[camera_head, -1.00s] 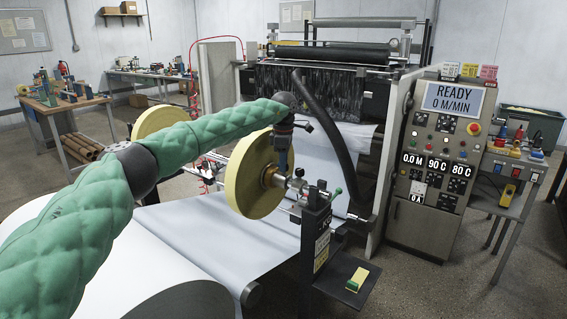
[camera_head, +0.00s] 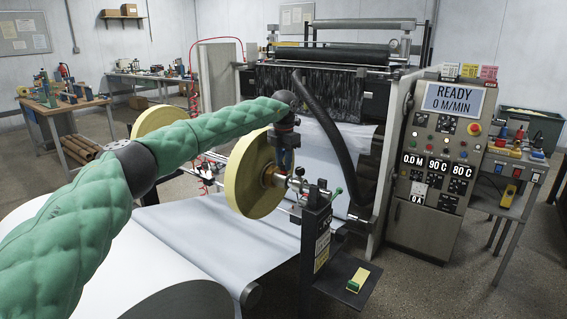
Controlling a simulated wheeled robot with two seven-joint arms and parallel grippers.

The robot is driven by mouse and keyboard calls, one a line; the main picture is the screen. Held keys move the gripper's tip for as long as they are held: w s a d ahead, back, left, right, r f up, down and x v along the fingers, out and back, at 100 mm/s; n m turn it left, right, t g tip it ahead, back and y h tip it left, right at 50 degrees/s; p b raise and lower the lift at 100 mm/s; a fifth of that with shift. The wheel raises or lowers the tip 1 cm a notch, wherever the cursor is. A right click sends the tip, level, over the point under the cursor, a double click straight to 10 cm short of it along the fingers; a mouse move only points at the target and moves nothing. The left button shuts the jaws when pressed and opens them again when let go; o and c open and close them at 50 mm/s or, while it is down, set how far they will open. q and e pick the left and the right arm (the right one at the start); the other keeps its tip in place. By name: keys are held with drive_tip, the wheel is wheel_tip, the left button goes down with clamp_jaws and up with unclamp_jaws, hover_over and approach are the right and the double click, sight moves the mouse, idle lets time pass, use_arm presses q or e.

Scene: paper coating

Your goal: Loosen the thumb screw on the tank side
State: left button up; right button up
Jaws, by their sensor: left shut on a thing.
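My left arm reaches in from the left, and its wrist bends down to my left gripper (camera_head: 281,168). The gripper sits against the right face of the near yellow disc (camera_head: 247,175), by the brass-coloured hub on the shaft (camera_head: 294,182). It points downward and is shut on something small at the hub. That is where a thumb screw would be, but the jaws hide it and I cannot make out its shape. My right gripper is not in view.
A dark stand (camera_head: 317,235) carries the shaft end, with a small shelf (camera_head: 340,284) beside it. White web (camera_head: 215,235) runs below. The control cabinet (camera_head: 430,170) reads READY, 0 M/MIN.

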use_arm(q)
drive_tip(key=n, duration=0.4)
drive_tip(key=shift+r, duration=0.1)
drive_tip(key=shift+n+b, duration=0.35)
drive_tip(key=shift+n, duration=1.05)
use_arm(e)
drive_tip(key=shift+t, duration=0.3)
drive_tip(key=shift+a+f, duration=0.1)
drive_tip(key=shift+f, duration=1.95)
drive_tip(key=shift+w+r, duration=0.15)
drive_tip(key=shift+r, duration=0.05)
use_arm(q)
drive_tip(key=o, duration=1)
drive_tip(key=shift+d, duration=0.15)
drive_tip(key=shift+c, duration=0.2)
